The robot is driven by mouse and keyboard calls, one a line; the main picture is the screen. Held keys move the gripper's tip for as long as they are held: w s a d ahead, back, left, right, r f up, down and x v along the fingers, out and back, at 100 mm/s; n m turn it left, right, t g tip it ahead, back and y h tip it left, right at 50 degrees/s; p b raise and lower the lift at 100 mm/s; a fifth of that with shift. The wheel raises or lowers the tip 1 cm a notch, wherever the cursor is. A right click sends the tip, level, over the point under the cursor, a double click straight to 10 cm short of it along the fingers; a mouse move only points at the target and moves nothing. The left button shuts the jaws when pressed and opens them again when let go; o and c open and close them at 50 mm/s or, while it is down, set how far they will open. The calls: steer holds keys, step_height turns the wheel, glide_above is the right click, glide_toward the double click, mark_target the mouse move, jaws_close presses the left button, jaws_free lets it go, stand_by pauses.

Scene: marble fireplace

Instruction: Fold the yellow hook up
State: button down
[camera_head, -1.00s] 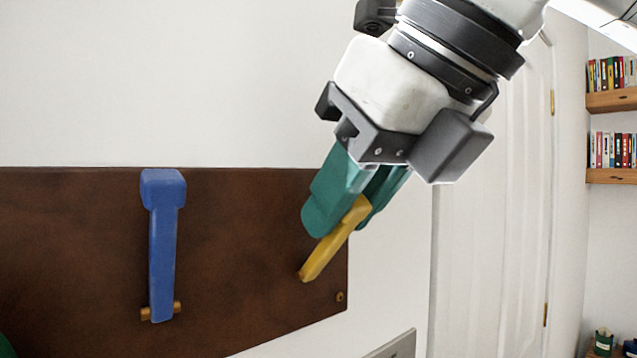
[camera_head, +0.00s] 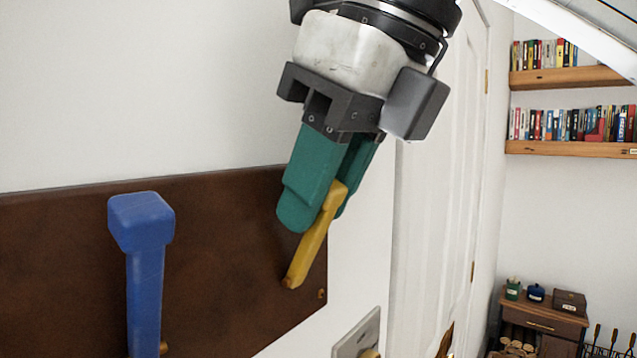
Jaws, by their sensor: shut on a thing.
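The yellow hook (camera_head: 310,249) is a slim bar on the right part of the dark brown board (camera_head: 225,265) on the wall. Its lower end meets the board near the right edge, and it slants up and outward to the right. My gripper (camera_head: 318,200), with green fingers, comes from above and is shut on the hook's upper end. The near finger hides part of that end. A blue hook (camera_head: 144,275) stands upright against the board to the left, apart from my gripper; its lower end is cut off by the frame.
A white door (camera_head: 435,190) is right of the board. Shelves of books (camera_head: 570,148) and a small cabinet (camera_head: 541,320) stand farther right. The wall above the board is bare.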

steer(key=c, duration=1)
jaws_free()
steer(key=shift+o, duration=0.2)
steer(key=b+v, duration=0.1)
steer(key=v, duration=0.9)
steer(key=shift+r+b, duration=0.35)
steer(key=shift+r, duration=0.05)
steer(key=shift+d, duration=0.15)
